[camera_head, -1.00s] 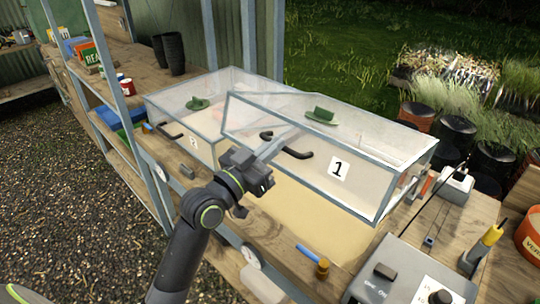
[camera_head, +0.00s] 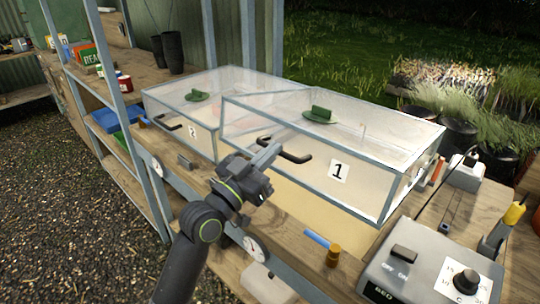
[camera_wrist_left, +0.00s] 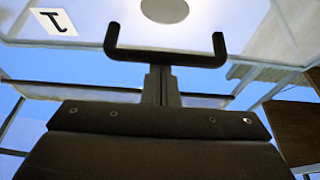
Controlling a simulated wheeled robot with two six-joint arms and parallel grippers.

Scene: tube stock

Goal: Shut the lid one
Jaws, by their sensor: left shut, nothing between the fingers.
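Lid one (camera_head: 372,199) is a clear box-shaped lid with a grey frame, a "1" label and a black front handle (camera_head: 286,151). Its front top edge stands higher than that of neighbouring lid two (camera_head: 205,142). I cannot tell whether its lower edge rests on anything. My left gripper (camera_head: 268,157) is shut and empty, at the left part of the handle in the head view. In the left wrist view, its closed fingers (camera_wrist_left: 160,86) reach up to the middle of the handle bar (camera_wrist_left: 165,57); contact is unclear. My right gripper is not in view.
A tan surface (camera_head: 300,203) shows below lid one's front. A grey control box (camera_head: 420,262) stands at the front right, with a blue-and-wood tool (camera_head: 316,239) beside it. A green hat-like item (camera_head: 319,115) shows on lid one. Gravel lies at left.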

